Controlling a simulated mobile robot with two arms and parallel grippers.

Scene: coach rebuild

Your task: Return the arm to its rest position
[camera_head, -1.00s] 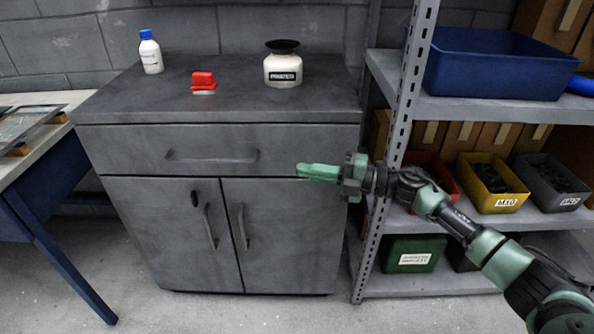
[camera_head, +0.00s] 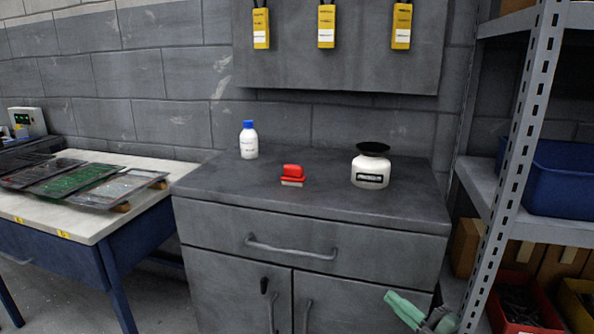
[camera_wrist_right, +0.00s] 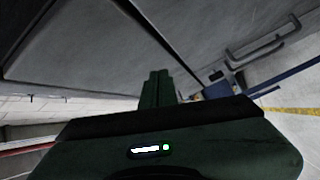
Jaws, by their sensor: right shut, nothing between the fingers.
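My right gripper (camera_head: 404,310) shows at the bottom right of the head view, in front of the grey cabinet's right door. Its green fingers are together with nothing between them. In the right wrist view the shut fingers (camera_wrist_right: 157,88) point up the picture, with a grey cabinet face filling the upper left. Most of my right arm is below the head view's edge. My left gripper is in neither view.
A grey cabinet (camera_head: 330,208) bears a blue-capped bottle (camera_head: 249,143), a red brush-like item (camera_head: 292,175) and a white jar (camera_head: 370,170). A metal shelf post (camera_head: 512,150) stands close right of my gripper. A workbench (camera_head: 90,218) stands left.

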